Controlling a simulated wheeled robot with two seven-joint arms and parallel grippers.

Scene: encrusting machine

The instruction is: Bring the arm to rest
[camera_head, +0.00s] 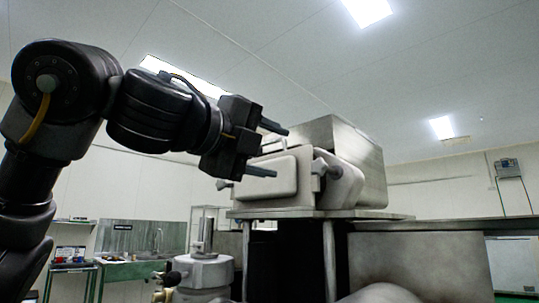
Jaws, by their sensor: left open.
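My left arm (160,110) comes in from the left, raised and bent, in the head view. My left gripper (275,150) is open and empty, with its two fingers pointing right. It shows in front of the steel encrusting machine (350,150); I cannot tell how far apart they are. The machine has a boxy metal top with pale covers and knobs on its near side. My right gripper is not in view.
A metal cylinder unit (205,272) stands below the gripper. A steel counter (430,222) runs to the right. A green-framed sink bench (130,262) stands at the back left. Free air lies above the arm, under the ceiling lights.

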